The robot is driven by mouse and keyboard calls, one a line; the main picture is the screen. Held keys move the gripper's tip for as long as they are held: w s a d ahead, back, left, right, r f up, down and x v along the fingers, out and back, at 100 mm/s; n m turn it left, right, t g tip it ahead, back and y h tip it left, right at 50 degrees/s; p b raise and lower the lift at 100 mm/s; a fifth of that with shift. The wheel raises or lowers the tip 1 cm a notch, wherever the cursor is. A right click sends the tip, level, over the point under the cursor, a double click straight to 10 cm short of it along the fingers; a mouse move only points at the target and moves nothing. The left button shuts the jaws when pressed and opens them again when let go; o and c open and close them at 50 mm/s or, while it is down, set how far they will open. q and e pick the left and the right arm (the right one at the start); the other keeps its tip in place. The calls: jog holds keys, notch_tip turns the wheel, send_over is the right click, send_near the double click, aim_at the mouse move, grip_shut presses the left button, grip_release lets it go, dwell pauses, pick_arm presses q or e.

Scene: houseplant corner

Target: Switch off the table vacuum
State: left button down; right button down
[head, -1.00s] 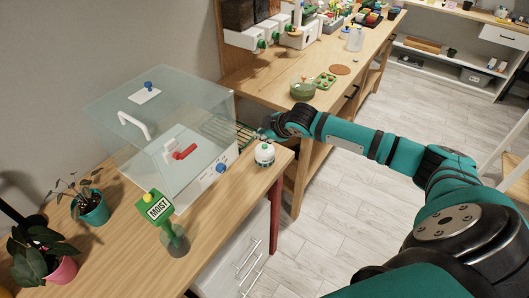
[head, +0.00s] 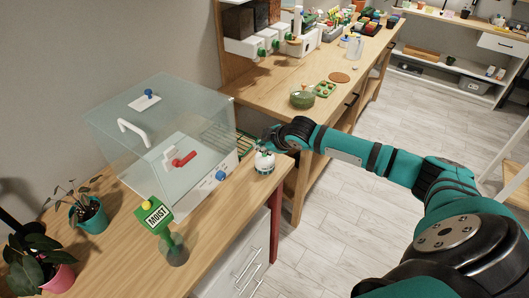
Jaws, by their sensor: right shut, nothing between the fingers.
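The table vacuum (head: 264,163) looks like a small round white body with a dark green band. It stands upright near the right edge of the wooden table (head: 215,235), beside the clear box. My right gripper (head: 267,143) is at the far side of the vacuum's top, with its fingers shut and empty. The fingers are small and dark here, and I cannot tell whether they touch the vacuum. The vacuum's switch is too small to make out. My left gripper is not in view.
A clear box (head: 130,125) with a white handle and a red-handled part stands left of the vacuum. A green MOIST sign (head: 155,214) and two potted plants (head: 88,214) stand nearer. A wire rack (head: 243,145) lies behind. A workbench (head: 345,85) holds bowls and bins.

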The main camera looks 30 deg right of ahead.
aim_at(263, 154)
jog(key=shift+f, duration=0.15)
dwell(0.5)
jog(key=shift+f, duration=0.3)
jog(key=shift+f, duration=0.25)
dwell(0.5)
jog(key=shift+r, duration=0.1)
jog(key=shift+r+p, duration=0.65)
jog(key=shift+p, duration=0.35)
notch_tip(263, 154, up, 6)
jog(key=p, duration=0.6)
